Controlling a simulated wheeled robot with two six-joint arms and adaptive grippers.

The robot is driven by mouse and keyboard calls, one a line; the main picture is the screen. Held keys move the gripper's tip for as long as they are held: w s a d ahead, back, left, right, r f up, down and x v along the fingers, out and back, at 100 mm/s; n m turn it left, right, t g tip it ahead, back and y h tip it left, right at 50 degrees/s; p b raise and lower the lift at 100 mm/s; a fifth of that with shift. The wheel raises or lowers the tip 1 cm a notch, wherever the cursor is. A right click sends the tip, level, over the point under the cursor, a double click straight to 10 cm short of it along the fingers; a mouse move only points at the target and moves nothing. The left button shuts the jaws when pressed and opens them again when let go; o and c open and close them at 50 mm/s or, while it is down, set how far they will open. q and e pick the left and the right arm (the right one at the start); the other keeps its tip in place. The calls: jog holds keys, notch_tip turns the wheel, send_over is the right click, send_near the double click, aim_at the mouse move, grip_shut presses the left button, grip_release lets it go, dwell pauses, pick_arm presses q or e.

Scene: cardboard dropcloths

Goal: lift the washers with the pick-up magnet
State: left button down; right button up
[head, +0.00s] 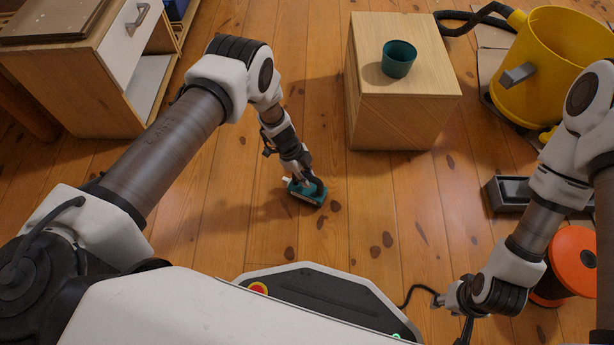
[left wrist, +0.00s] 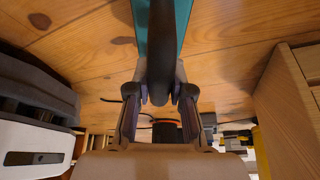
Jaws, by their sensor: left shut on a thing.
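The pick-up magnet, a teal block with a dark handle (head: 308,194), is at or just above the plank floor in the middle of the head view. My left gripper (head: 302,174) is shut on its handle from above. In the left wrist view the dark handle (left wrist: 160,45) runs between the fingertips (left wrist: 166,92), with the teal body (left wrist: 183,14) behind it. I cannot tell whether the magnet touches the floor. No washers can be made out; dark spots on the planks look like knots. My right gripper (head: 450,304) is low at the right, too small to read.
A wooden box (head: 405,120) with a teal cup (head: 398,60) on top stands beyond the magnet. A drawer cabinet (head: 90,70) is at upper left. A yellow bucket (head: 545,60), grey tray (head: 507,194) and orange reel (head: 572,258) are at right. Floor around the magnet is clear.

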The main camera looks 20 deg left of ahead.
pick_arm(q)
jog(key=shift+r+p, duration=3)
jog(key=shift+r, duration=0.15)
jog(key=shift+f, duration=0.1)
